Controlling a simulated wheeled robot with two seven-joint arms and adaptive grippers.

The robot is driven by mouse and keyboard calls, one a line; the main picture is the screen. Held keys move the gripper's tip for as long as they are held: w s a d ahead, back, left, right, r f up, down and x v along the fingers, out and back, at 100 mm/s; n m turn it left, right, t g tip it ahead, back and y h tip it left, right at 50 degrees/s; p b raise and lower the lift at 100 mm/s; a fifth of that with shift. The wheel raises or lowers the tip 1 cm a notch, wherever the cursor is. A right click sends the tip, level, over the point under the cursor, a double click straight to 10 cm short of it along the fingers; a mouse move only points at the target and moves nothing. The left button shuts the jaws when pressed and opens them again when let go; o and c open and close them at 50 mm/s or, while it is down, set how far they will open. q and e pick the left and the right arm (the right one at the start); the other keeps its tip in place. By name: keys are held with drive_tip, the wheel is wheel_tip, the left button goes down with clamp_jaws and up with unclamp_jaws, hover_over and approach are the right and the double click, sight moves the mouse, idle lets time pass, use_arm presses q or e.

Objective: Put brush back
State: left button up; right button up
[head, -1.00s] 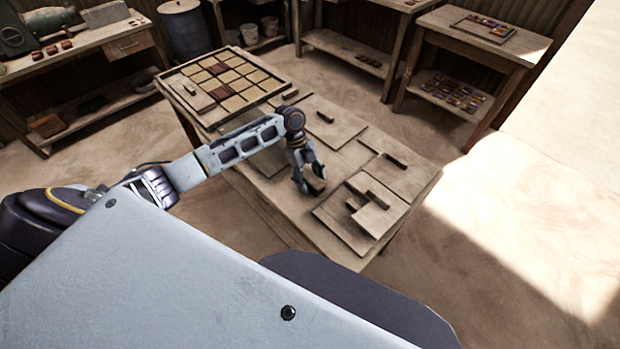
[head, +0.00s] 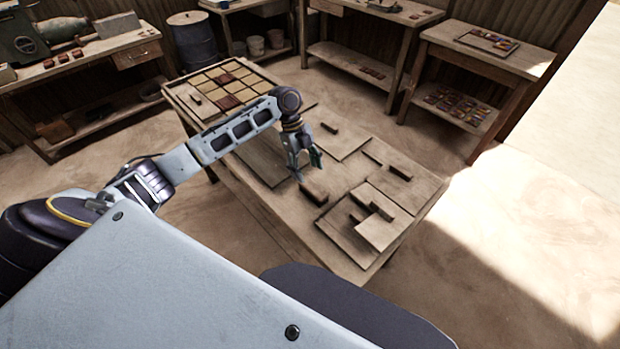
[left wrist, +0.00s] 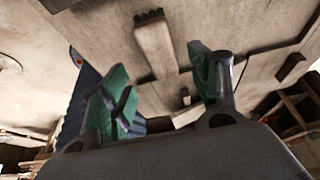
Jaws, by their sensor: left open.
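The brush (head: 314,192), a small brown block shape, rests on the work table (head: 262,212) near its front edge. Its bristles cannot be made out in the head view. My left gripper (head: 306,172) is open and empty, just above and behind the brush, with a small gap between them. In the left wrist view the open green-padded fingers (left wrist: 165,95) stand apart. A wooden piece with a dark, bumpy end (left wrist: 155,45) shows beyond them; it looks like the brush. My right gripper is not in view.
A tile frame (head: 226,84) with tan and dark red tiles lies at the table's far left end. Flat boards with handle bars (head: 384,227) cover the right part. A side table (head: 485,50) with tiles stands behind. The floor around is clear.

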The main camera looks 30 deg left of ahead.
use_arm(q)
drive_tip(key=shift+v, duration=1.75)
